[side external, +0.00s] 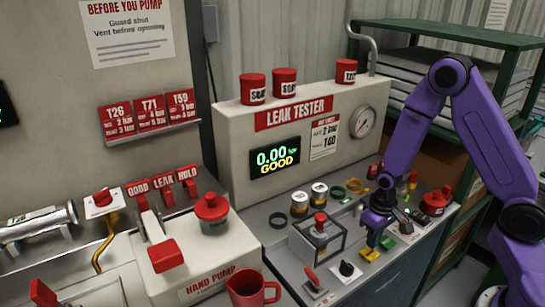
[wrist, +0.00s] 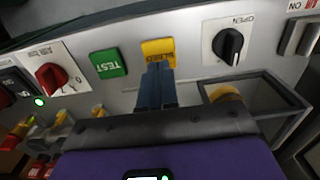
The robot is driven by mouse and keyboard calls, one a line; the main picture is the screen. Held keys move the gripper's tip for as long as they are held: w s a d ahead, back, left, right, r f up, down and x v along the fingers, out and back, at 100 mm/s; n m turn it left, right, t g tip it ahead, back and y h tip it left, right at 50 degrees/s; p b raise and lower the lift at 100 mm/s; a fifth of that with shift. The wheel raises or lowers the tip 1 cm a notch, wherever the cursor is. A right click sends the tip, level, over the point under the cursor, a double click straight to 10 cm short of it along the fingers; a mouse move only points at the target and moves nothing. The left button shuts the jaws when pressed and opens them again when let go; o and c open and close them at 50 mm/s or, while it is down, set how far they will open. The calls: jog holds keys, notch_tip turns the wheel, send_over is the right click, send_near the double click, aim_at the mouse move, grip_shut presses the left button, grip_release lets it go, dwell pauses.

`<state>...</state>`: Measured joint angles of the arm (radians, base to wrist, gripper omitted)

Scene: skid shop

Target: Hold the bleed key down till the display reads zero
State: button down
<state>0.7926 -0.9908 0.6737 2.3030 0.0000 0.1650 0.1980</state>
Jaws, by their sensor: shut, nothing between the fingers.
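The leak tester's display (side external: 275,157) reads 0.00 bar in green digits, with GOOD below. The yellow bleed key (side external: 369,255) is on the front panel; in the wrist view (wrist: 157,47) its lettering is partly hidden by my fingers. My gripper (side external: 374,243) points down, with its fingers shut and empty. In the wrist view the fingertips (wrist: 159,68) are at the yellow key's near edge and overlap it. I cannot tell whether they press it or how far down it is.
The green TEST key (wrist: 108,63) is beside the yellow key. A black OPEN knob (wrist: 228,44) is on its other side. A clear-sided guard box (side external: 318,238) stands close to my gripper. A red jug (side external: 250,288) is at the front, and a red-topped pot (side external: 436,201) is at the right.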

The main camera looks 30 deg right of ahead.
jog(key=shift+r, duration=2.25)
jog(key=s+a+r+n, duration=0.4)
jog(key=s+r+n, duration=0.2)
jog(key=s, duration=0.4)
jog(key=s+a+r+n, duration=0.5)
jog(key=s+r+n, duration=0.1)
jog(key=s+r, duration=0.3)
jog(key=shift+s+a+r+n, duration=0.25)
jog(key=shift+s+n, duration=0.05)
jog(key=shift+s, duration=0.1)
